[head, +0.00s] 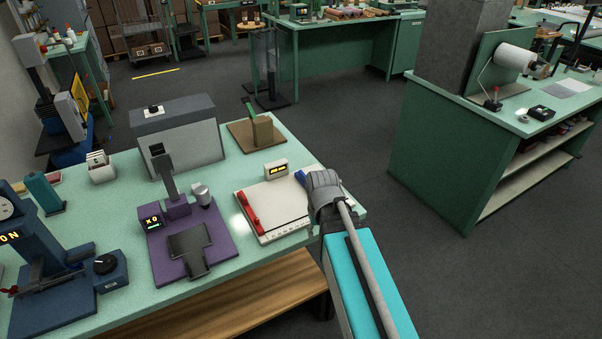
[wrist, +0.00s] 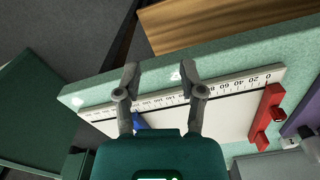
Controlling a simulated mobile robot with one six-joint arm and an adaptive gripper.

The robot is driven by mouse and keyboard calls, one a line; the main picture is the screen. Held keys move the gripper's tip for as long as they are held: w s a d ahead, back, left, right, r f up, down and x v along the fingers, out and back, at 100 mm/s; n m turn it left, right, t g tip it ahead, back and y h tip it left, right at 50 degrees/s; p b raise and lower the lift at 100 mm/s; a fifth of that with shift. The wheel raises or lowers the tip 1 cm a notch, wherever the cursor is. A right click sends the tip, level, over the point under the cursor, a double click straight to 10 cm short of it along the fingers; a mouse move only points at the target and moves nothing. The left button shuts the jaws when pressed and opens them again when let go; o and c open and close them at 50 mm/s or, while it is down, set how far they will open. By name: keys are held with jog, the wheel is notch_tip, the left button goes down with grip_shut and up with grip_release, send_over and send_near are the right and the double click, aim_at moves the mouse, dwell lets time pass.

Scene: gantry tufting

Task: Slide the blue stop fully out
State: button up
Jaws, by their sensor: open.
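The blue stop (head: 300,177) is at the right end of a white measuring board (head: 278,210), just left of my gripper (head: 322,192) in the head view. In the wrist view only a small piece of the blue stop (wrist: 139,121) shows, close beside the left finger and partly hidden by my gripper's body. My gripper (wrist: 160,72) is open, its two fingers spread over the board's scale edge. Whether a finger touches the stop I cannot tell. A red block (head: 248,212) sits at the board's zero end, away from my gripper.
A small lit readout (head: 276,169) stands at the board's back edge. A purple-based device (head: 190,240) is left of the board, and a brown block on a wooden base (head: 262,130) is behind it. The green table's edge is close by my gripper, with open floor beyond.

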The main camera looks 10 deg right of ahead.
aim_at(303, 173)
jog(key=w+r+n+p, duration=0.1)
jog(key=w+r+p, duration=0.5)
jog(key=w, duration=0.7)
jog(key=w+r+n+p, duration=0.2)
jog(key=w+r+p, duration=0.4)
jog(key=w, duration=0.7)
jog(key=shift+w+d+r, duration=0.35)
jog(key=shift+r, duration=0.2)
jog(key=shift+f, duration=0.15)
notch_tip(303, 173, down, 14)
jog(key=b, duration=1.3)
jog(key=shift+r, duration=0.25)
jog(key=shift+c, duration=0.2)
grip_shut()
